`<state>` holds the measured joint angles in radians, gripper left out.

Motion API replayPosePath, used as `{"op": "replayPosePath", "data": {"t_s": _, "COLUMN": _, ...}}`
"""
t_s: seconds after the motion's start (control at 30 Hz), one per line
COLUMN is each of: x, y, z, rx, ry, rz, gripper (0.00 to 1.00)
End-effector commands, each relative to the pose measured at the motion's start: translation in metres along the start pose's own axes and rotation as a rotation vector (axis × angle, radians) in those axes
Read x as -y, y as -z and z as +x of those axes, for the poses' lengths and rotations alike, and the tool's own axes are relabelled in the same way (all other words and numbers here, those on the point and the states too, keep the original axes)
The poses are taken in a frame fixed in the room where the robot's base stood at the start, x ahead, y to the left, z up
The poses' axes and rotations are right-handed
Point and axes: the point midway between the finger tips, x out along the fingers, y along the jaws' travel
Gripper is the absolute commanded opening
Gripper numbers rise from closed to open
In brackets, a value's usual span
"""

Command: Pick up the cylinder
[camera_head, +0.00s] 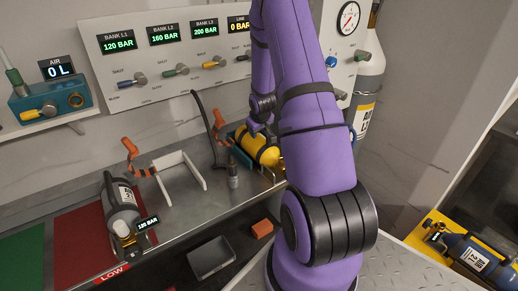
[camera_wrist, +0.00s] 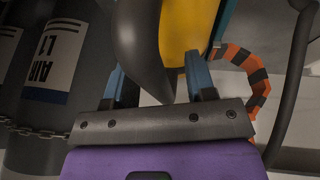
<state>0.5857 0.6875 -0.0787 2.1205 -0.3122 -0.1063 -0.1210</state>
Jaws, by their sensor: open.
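A yellow cylinder (camera_head: 258,148) lies tilted in a teal cradle (camera_head: 239,134) at the back of the bench, partly hidden behind my arm. My gripper (camera_wrist: 157,75) is open, its two blue-grey fingers apart. In the wrist view the yellow cylinder (camera_wrist: 181,28) shows just beyond the fingers, with a dark curved part (camera_wrist: 143,40) in front of it between them. I cannot tell whether the fingers touch either. A blue-and-yellow cylinder (camera_head: 478,258) lies at the lower right.
A white bracket (camera_head: 180,176) and a black hose (camera_head: 209,125) stand left of the cradle. An orange-black striped strap (camera_wrist: 258,80) hangs beside my gripper. A tall chained grey cylinder (camera_head: 369,80) stands behind at right. A dark tray (camera_head: 211,258) sits below the bench edge.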

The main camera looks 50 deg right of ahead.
Motion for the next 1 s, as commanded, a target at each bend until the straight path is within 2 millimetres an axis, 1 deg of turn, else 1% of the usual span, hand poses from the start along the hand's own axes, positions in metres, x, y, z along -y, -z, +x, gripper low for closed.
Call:
{"op": "replayPosePath", "data": {"t_s": 0.3, "x": 0.0001, "y": -0.0002, "z": 0.0007, "rx": 0.000, "ry": 0.000, "rz": 0.000, "gripper": 0.51}}
{"op": "replayPosePath", "data": {"t_s": 0.33, "x": 0.0001, "y": -0.0002, "z": 0.0007, "rx": 0.000, "ry": 0.000, "rz": 0.000, "gripper": 0.46}}
{"op": "replayPosePath", "data": {"t_s": 0.37, "x": 0.0002, "y": -0.0001, "z": 0.0007, "rx": 0.000, "ry": 0.000, "rz": 0.000, "gripper": 0.39}}
{"op": "replayPosePath", "data": {"t_s": 0.4, "x": 0.0001, "y": -0.0002, "z": 0.0007, "rx": 0.000, "ry": 0.000, "rz": 0.000, "gripper": 0.30}}
{"op": "replayPosePath", "data": {"t_s": 0.47, "x": 0.0001, "y": -0.0001, "z": 0.0007, "rx": -0.001, "ry": 0.000, "rz": 0.000, "gripper": 0.16}}
{"op": "replayPosePath", "data": {"t_s": 0.5, "x": 0.0002, "y": -0.0001, "z": 0.0006, "rx": -0.001, "ry": 0.000, "rz": 0.000, "gripper": 0.07}}
{"op": "replayPosePath", "data": {"t_s": 0.53, "x": 0.0002, "y": -0.0001, "z": 0.0006, "rx": -0.001, "ry": 0.000, "rz": 0.000, "gripper": 0.00}}
{"op": "replayPosePath", "data": {"t_s": 1.0, "x": -0.0008, "y": 0.0027, "z": -0.0020, "rx": -0.006, "ry": -0.002, "rz": 0.000, "gripper": 0.00}}
